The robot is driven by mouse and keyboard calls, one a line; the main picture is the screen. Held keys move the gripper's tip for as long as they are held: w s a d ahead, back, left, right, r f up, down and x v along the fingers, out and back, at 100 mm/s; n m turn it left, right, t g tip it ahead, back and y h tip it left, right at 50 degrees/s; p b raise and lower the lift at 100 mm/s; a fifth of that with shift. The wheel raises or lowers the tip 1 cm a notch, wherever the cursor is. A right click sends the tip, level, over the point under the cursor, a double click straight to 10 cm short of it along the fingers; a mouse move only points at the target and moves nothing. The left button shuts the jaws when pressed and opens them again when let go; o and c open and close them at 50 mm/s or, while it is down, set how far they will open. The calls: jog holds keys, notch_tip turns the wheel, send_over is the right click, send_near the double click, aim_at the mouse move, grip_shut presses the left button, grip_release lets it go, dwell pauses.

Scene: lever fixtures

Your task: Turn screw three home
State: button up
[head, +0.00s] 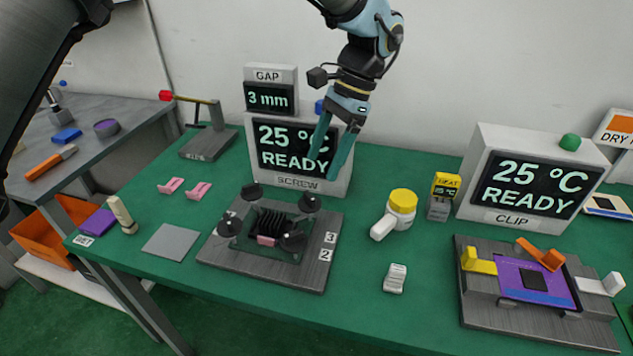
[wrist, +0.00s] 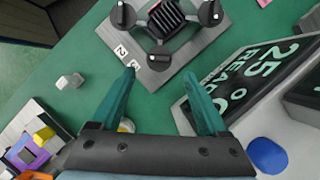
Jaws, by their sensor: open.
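The screw fixture is a grey plate (head: 215,250) with a black finned block (head: 270,222) in the middle and black round knobs at its corners. Screw three (head: 309,202) is the black knob beside the label 3, at the plate's back right; in the wrist view it (wrist: 159,58) shows a small white mark on top. In the wrist view screw three lies just beyond and between the fingertips (wrist: 160,75).
The SCREW display (head: 300,160) reading 25 °C READY stands close behind my gripper. The CLIP fixture (head: 480,305) is farther right. Pink clips (head: 198,190) lie left.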

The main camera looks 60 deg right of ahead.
jog(key=v, duration=0.3)
jog(key=shift+s+r, duration=0.1)
jog(key=shift+r, duration=0.1)
dwell(0.4)
jog(key=w+a+n+g+h, duration=0.1)
jog(key=w+a+n, duration=0.4)
jog(key=w+a, duration=0.65)
jog(key=w+a+n+g+h, duration=0.1)
jog(key=w+a+n, duration=0.3)
jog(key=w+a, duration=0.75)
jog(key=w+a+f+n+h, duration=0.1)
jog(key=w+a+n, duration=0.6)
jog(key=a, duration=0.7)
jog(key=s+a+n, duration=0.1)
jog(key=a+n, duration=0.2)
jog(key=a, duration=0.4)
jog(key=s+a+f+n+t+h, duration=0.1)
jog(key=s+a+n, duration=0.1)
jog(key=a, duration=0.6)
jog(key=shift+a+f+n+t, duration=0.3)
jog(key=shift+f+n, duration=0.05)
jog(key=shift+n, duration=0.25)
